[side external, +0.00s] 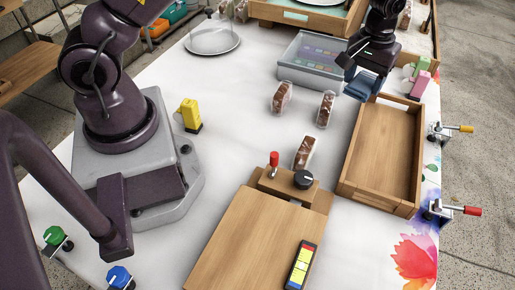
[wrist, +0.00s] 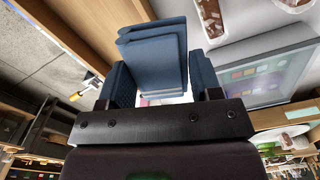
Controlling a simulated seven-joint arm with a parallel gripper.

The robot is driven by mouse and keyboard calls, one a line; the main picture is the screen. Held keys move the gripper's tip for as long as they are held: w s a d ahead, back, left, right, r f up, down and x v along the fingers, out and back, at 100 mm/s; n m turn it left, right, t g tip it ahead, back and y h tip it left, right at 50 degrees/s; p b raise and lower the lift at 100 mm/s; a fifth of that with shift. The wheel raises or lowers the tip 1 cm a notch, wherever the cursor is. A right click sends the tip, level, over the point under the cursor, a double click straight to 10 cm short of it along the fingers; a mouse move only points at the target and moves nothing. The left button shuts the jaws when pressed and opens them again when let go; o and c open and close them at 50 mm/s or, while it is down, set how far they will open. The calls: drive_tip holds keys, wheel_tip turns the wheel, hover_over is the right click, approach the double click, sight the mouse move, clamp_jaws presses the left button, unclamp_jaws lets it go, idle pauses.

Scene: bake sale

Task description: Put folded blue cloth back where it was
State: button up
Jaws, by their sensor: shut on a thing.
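The folded blue cloth (wrist: 153,58) is between my fingers in the wrist view, its folded layers showing. In the side view the blue cloth (side external: 364,87) hangs under my gripper (side external: 362,73), near the far end of the wooden tray (side external: 380,150) and right of the grey screen device (side external: 312,62). My gripper also fills the lower part of the wrist view (wrist: 155,90), shut on the cloth. I cannot tell whether the cloth touches anything below it.
Pink (side external: 420,85) and green blocks stand just right of my gripper. Several wrapped brownies (side external: 282,97) lie left of the tray. The tray's inside is empty.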

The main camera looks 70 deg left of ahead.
sight(257, 151)
drive_tip(key=s+a+f+n, duration=0.1)
drive_tip(key=s+f, duration=0.2)
drive_tip(key=s, duration=0.5)
drive_tip(key=s+f+n, duration=0.1)
drive_tip(key=s+f, duration=0.1)
drive_tip(key=s, duration=0.6)
drive_tip(key=s+a+f+n, duration=0.1)
drive_tip(key=s+f, duration=0.2)
drive_tip(key=s, duration=0.4)
drive_tip(key=shift+s+a+f, duration=0.3)
drive_tip(key=shift+s, duration=0.1)
drive_tip(key=shift+w+f, duration=0.1)
drive_tip(key=shift+f, duration=2.4)
drive_tip(key=o, duration=0.9)
drive_tip(key=shift+f, duration=0.1)
